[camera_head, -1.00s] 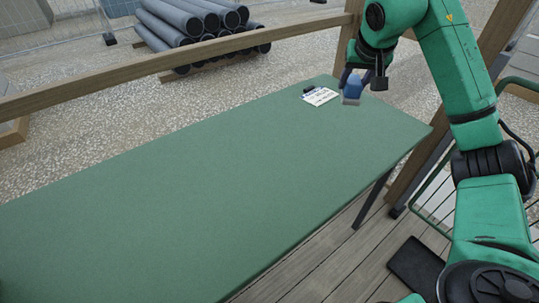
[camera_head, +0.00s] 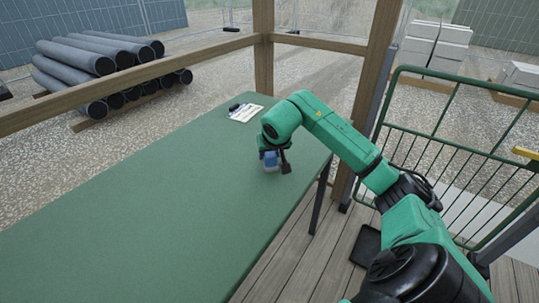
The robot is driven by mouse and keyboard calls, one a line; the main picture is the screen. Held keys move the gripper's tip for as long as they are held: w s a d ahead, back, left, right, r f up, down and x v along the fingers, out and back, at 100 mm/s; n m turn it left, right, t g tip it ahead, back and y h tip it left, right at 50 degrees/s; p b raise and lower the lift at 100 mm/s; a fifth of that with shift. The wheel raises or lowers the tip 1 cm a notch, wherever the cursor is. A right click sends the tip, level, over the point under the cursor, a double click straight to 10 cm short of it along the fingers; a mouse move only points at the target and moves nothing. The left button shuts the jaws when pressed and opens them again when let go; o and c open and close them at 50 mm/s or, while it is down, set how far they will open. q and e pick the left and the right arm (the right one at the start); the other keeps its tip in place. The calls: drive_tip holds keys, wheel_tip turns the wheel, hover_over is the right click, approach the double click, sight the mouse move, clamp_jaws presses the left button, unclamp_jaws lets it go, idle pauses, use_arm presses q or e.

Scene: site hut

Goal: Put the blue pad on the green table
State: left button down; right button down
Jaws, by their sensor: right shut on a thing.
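The green table (camera_head: 140,210) runs from the lower left to the middle of the head view. My right gripper (camera_head: 274,164) is shut on the blue pad (camera_head: 270,158), over the table's right part near its right edge. The pad is small and partly hidden by the gripper. I cannot tell whether its underside touches the tabletop. My left gripper is not in view.
A white card (camera_head: 246,113) and a small black object (camera_head: 233,107) lie at the table's far end. A wooden rail (camera_head: 150,72) and post (camera_head: 263,50) stand behind. A green wire-sided cart (camera_head: 450,150) is at the right. Most of the tabletop is clear.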

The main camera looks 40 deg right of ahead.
drive_tip(key=shift+f, duration=0.1)
drive_tip(key=shift+c, duration=1.9)
unclamp_jaws()
drive_tip(key=v, duration=1.2)
drive_tip(key=shift+a+p, duration=0.1)
drive_tip(key=shift+p, duration=0.2)
